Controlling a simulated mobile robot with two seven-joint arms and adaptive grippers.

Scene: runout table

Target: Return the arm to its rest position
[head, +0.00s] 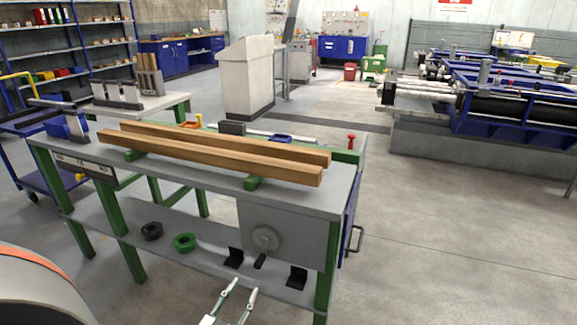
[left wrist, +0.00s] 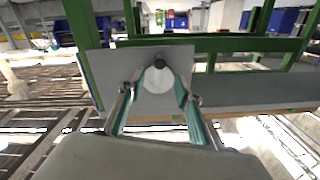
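My left gripper (head: 245,288) is at the bottom centre of the head view, in front of the workbench. Its two pale green fingers are apart with nothing visible between them. In the left wrist view my left gripper (left wrist: 155,90) is also open. A round grey handwheel (head: 265,239) with a dark handle is on the bench's front panel. The handwheel (left wrist: 158,78) shows beyond the open fingers in the left wrist view, and the gripper appears apart from it. My right gripper is not in view.
The grey-topped bench (head: 90,131) carries two long wooden beams (head: 215,158). Its lower shelf (head: 205,262) holds a black ring (head: 151,231), a green ring (head: 185,243) and black brackets (head: 297,278). A door handle (head: 357,239) sticks out at the bench's right end. The floor to the right is clear.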

